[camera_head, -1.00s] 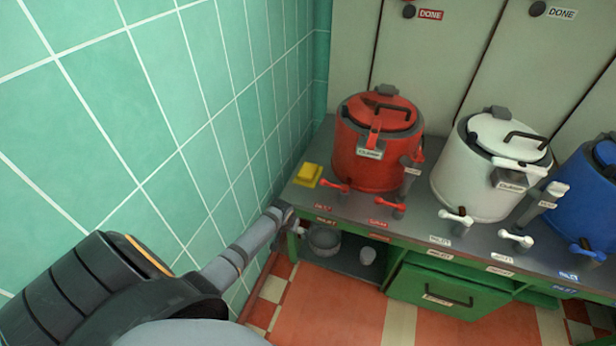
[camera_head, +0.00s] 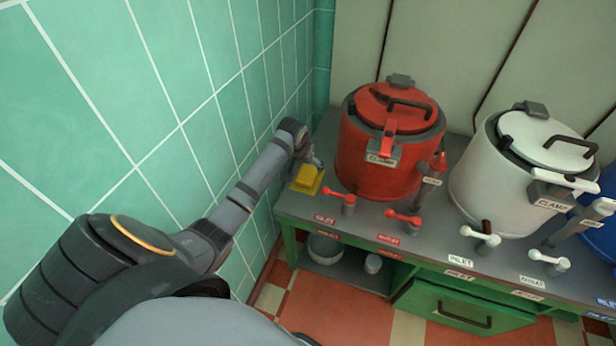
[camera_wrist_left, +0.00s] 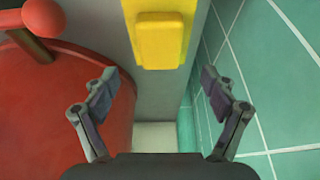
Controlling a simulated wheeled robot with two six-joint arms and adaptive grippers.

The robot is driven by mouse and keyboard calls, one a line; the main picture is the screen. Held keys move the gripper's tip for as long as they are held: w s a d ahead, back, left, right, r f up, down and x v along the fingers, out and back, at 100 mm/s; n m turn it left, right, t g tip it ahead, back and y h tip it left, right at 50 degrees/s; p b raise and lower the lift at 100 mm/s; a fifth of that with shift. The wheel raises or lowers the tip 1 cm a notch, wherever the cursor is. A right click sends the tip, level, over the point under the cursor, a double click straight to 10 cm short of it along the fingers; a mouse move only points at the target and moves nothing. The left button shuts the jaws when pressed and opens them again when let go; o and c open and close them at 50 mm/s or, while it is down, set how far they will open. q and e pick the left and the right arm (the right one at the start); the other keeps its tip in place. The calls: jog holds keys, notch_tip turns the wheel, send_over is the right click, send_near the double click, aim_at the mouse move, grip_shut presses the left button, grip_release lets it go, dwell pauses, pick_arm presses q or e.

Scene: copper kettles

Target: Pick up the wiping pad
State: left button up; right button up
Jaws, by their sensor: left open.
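The wiping pad (camera_head: 308,180) is a yellow block lying on the left end of the grey counter, between the tiled wall and the red kettle. My left gripper (camera_head: 314,163) is over the counter end at the pad, partly in front of it in the head view. In the left wrist view the pad (camera_wrist_left: 160,38) is at the top centre, ahead of the fingertips. The left gripper (camera_wrist_left: 158,90) is open there, its two fingers apart with nothing between them. My right gripper is not in view.
The red kettle (camera_head: 378,150) stands close right of the pad, with red tap handles (camera_head: 340,196) at its front. The green tiled wall (camera_head: 150,100) is close on the left. A white kettle (camera_head: 500,185) and part of a blue one stand further right on the counter (camera_head: 420,218).

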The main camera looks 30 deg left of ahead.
aim_at(308, 174)
pick_arm(q)
jog(key=shift+w+f, duration=0.2)
jog(key=shift+f, duration=0.5)
jog(key=b+x, duration=0.1)
jog(key=x, duration=0.3)
jog(key=shift+f, duration=0.15)
jog(key=shift+w+a+f, duration=0.1)
jog(key=shift+w+f, duration=0.05)
jog(key=shift+f, duration=0.05)
jog(key=shift+r, duration=0.1)
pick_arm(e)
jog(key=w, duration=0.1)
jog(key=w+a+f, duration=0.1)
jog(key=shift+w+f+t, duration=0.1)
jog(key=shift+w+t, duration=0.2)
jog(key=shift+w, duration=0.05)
pick_arm(q)
jog(key=shift+f, duration=0.25)
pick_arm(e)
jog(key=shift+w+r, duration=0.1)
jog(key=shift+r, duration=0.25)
